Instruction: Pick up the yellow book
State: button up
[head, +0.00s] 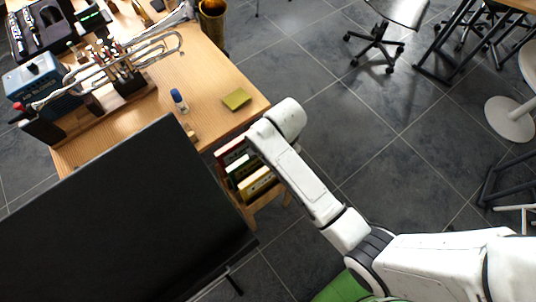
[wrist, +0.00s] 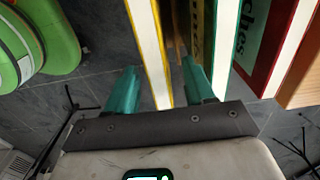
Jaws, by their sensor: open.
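The yellow book (head: 258,183) stands at the near end of a short row of books on a wooden shelf below the table top. In the wrist view, the yellow book (wrist: 149,45) shows its white page edge with a yellow border. My gripper (wrist: 159,68) is open, its two teal fingers apart on either side of the lower end of the yellow book. I cannot tell whether either finger touches it. In the head view my wrist hides the gripper's fingers.
A green book (head: 243,165) and a red book (head: 230,151) stand beside the yellow one. The wooden table (head: 215,85) holds a yellow-green pad (head: 237,99) and a glue stick (head: 179,100). A large black panel (head: 120,220) stands left of the shelf.

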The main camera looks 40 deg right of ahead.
aim_at(268, 180)
notch_tip(268, 180, down, 5)
jog(key=shift+s, duration=0.1)
dwell(0.3)
grip_shut()
dwell(0.6)
